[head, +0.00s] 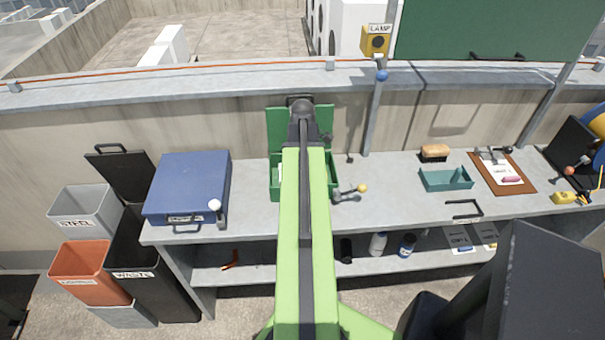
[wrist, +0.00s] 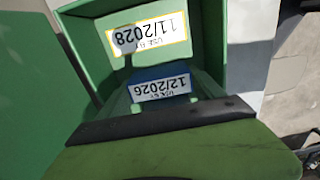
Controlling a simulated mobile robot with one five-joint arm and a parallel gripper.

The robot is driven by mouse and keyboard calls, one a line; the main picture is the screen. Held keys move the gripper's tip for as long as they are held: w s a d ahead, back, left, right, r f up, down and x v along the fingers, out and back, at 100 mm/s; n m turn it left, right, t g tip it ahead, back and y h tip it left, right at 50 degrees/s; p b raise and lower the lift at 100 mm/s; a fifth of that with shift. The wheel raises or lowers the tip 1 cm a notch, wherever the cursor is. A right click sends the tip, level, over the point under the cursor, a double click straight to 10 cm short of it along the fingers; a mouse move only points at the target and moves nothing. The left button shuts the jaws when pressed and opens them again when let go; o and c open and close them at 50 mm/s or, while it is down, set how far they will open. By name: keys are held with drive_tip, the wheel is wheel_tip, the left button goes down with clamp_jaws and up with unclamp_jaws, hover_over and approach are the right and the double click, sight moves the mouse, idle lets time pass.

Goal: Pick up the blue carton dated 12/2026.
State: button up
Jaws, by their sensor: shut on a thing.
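The blue carton (wrist: 160,75) shows in the wrist view inside an open green box (wrist: 232,40). Its white label reads 12/2026, upside down in the picture. My gripper (wrist: 161,88) is shut on the blue carton, with green parts on both sides of it. The fingertips are partly hidden.
A blue case (head: 187,180) stands left on the bench (head: 400,190), beside several bins (head: 92,270). A lever with a yellow knob (head: 361,188) is close right of the green box. A teal tray (head: 445,180) and a clipboard (head: 500,175) lie farther right. A parapet runs behind.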

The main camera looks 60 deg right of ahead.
drive_tip(key=r+p, duration=0.2)
drive_tip(key=s+r+p, duration=0.1)
drive_tip(key=r+p, duration=0.2)
drive_tip(key=shift+r, duration=0.15)
drive_tip(key=s+d+r+p, duration=0.1)
drive_tip(key=s+r+p, duration=0.4)
drive_tip(key=s, duration=0.5)
drive_tip(key=shift+s+r, duration=0.25)
drive_tip(key=shift+s, duration=0.15)
